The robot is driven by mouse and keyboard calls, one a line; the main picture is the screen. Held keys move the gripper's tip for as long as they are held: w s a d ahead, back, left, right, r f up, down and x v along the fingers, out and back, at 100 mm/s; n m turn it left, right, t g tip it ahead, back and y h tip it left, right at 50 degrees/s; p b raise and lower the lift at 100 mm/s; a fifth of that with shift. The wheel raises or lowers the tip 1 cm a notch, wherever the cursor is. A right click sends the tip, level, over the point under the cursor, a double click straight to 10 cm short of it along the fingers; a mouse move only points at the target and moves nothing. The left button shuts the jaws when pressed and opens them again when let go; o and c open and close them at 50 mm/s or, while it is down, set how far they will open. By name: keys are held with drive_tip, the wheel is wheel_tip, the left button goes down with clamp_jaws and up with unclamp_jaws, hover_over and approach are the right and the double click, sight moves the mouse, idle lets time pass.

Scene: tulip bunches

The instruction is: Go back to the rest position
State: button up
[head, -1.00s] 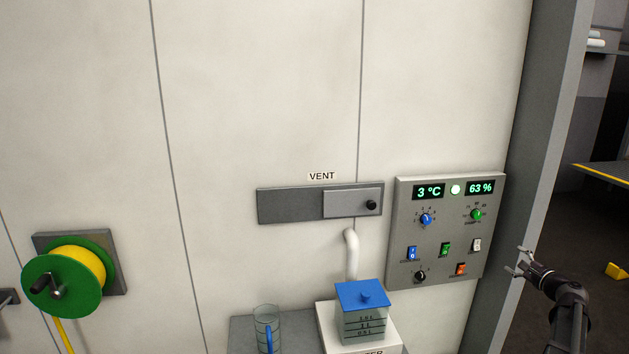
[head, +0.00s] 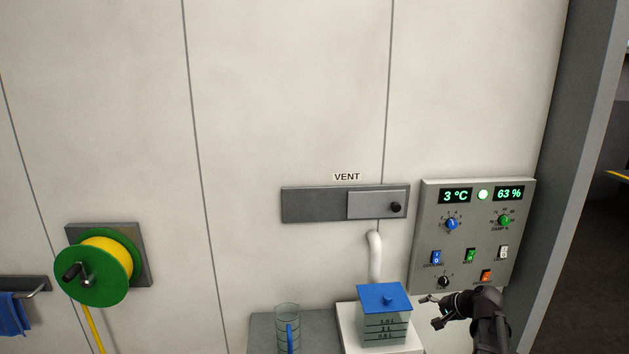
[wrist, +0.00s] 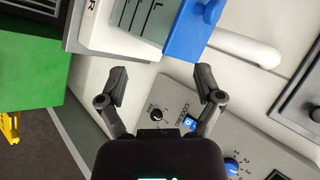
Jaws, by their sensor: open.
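My gripper (head: 432,311) is open and empty. In the head view it is at the lower right, in front of the wall just below the control panel (head: 428,200) and to the right of the blue-lidded tank (head: 383,330). In the wrist view the two fingers (wrist: 162,88) are spread apart with nothing between them. The tank (wrist: 140,18) with its blue lid lies beyond the fingertips there, and part of the panel (wrist: 175,95) shows behind the fingers.
A vent slide (head: 315,205) is on the wall above the tank. A glass jug (head: 284,318) stands left of the tank. A green and yellow hose reel (head: 105,258) and a blue cloth (head: 14,312) hang at the left. A green block (wrist: 30,70) shows in the wrist view.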

drive_tip(key=s+a+f+n+g+h, duration=0.3)
drive_tip(key=s+a+n, duration=0.1)
drive_tip(key=s+a, duration=0.3)
drive_tip(key=s+a+f+n+g+h, duration=0.3)
drive_tip(key=s+a+n+g, duration=0.1)
drive_tip(key=s+a, duration=0.4)
drive_tip(key=shift+s+a+n, duration=0.3)
drive_tip(key=shift+s+n, duration=0.5)
drive_tip(key=shift+s, duration=0.3)
idle(1.1)
